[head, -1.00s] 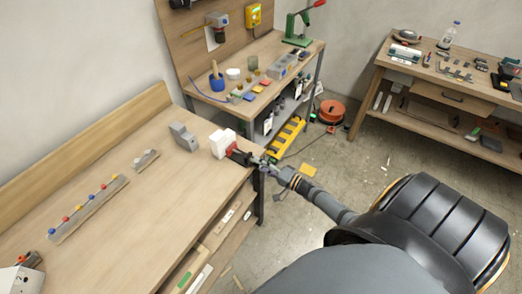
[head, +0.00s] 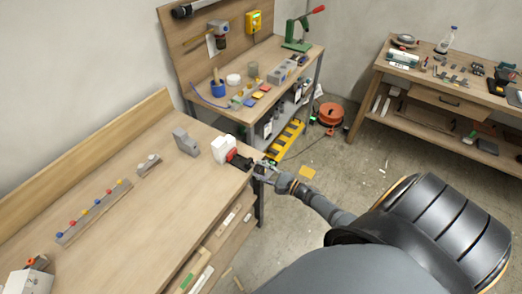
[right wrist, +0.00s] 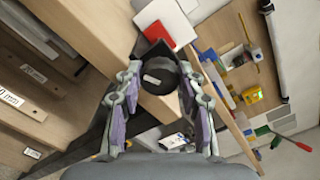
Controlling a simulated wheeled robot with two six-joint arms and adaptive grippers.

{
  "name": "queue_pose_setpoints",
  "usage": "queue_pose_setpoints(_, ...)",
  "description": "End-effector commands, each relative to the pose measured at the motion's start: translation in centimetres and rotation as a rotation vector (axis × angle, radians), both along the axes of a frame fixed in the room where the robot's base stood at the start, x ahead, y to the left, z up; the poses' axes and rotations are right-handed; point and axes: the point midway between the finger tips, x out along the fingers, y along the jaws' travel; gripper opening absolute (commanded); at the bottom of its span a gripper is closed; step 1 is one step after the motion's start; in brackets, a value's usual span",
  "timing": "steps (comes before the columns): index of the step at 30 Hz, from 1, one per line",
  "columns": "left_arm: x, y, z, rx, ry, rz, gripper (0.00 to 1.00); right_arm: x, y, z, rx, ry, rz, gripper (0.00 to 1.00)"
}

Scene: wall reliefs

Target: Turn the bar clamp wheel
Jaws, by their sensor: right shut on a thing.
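The bar clamp sits at the right edge of the near workbench, with a white block (head: 223,148) and a red part (head: 232,156). Its dark round wheel (head: 244,163) faces my right arm. In the right wrist view the black wheel (right wrist: 158,77), with a light mark on its face, lies between the fingers of my right gripper (right wrist: 160,88). The red and white clamp body (right wrist: 168,24) shows behind it. In the head view my right gripper (head: 262,171) reaches the wheel from the right and is shut on it. My left gripper is not in view.
A grey block (head: 186,142) and a rail with coloured knobs (head: 93,212) are on the near workbench (head: 135,225). Open drawers (head: 222,240) lie below its front edge. A second bench with tools stands behind. An orange cable reel (head: 330,114) is on the floor.

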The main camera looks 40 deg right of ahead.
Motion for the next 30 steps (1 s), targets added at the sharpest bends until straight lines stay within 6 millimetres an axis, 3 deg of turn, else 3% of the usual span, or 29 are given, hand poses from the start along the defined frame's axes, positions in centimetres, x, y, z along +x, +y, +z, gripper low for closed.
queue_pose_setpoints(9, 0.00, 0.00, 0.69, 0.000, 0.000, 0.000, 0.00, -0.19, 0.12, -0.18, 0.096, 0.045, -0.005, 0.07)
queue_pose_setpoints(25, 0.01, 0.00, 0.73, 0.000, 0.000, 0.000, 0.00, -0.20, 0.15, -0.25, 0.113, 0.052, -0.006, 0.07)
queue_pose_setpoints(26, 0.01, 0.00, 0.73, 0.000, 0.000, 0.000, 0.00, -0.20, 0.15, -0.25, 0.113, 0.052, -0.006, 0.42)
queue_pose_setpoints(30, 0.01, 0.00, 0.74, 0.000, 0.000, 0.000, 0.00, -0.16, 0.11, -0.19, 0.112, 0.050, -0.006, 0.61)
